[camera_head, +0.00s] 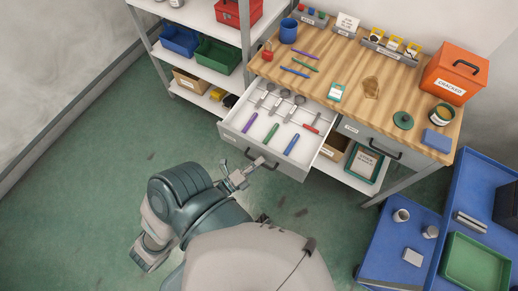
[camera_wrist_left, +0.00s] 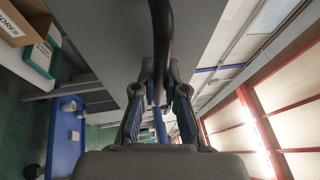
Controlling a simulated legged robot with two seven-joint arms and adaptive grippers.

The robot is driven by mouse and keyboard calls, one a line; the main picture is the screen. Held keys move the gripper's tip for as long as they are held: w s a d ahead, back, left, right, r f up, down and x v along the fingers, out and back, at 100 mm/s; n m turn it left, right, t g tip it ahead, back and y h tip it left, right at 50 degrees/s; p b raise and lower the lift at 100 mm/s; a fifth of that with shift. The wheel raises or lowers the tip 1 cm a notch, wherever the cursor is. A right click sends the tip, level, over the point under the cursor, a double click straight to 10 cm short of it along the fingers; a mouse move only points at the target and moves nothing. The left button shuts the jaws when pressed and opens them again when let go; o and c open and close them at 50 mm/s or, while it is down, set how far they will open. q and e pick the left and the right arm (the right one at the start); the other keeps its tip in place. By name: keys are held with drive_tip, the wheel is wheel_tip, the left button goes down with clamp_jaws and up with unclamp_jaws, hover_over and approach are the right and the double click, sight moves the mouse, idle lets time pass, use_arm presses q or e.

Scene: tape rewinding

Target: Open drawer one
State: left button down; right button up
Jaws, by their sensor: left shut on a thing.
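The left drawer (camera_head: 240,143) of the wooden-topped workbench is pulled out. Several purple, green, blue and red-handled tools lie inside it. Its dark handle is on the grey front, and the same handle (camera_wrist_left: 162,35) fills the top middle of the left wrist view. My left gripper (camera_head: 256,163) is at this handle, shut on it; in the left wrist view its fingers (camera_wrist_left: 160,90) sit around the bar's near end. The right drawer (camera_head: 372,140) with a black handle is shut. My right gripper is not in view.
The bench top (camera_head: 325,70) holds a blue mug (camera_head: 288,30), an orange box (camera_head: 455,73) and several small items. A shelf rack with bins (camera_head: 217,55) stands at left. A blue cart (camera_head: 400,245) stands at right. The green floor left of my arm is clear.

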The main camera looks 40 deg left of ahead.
use_arm(q)
drive_tip(key=c, duration=1.3)
unclamp_jaws()
drive_tip(key=shift+f, duration=0.25)
drive_tip(key=shift+o, duration=0.5)
drive_tip(key=shift+r, duration=0.1)
drive_tip(key=v, duration=1.2)
drive_tip(key=shift+a, duration=0.1)
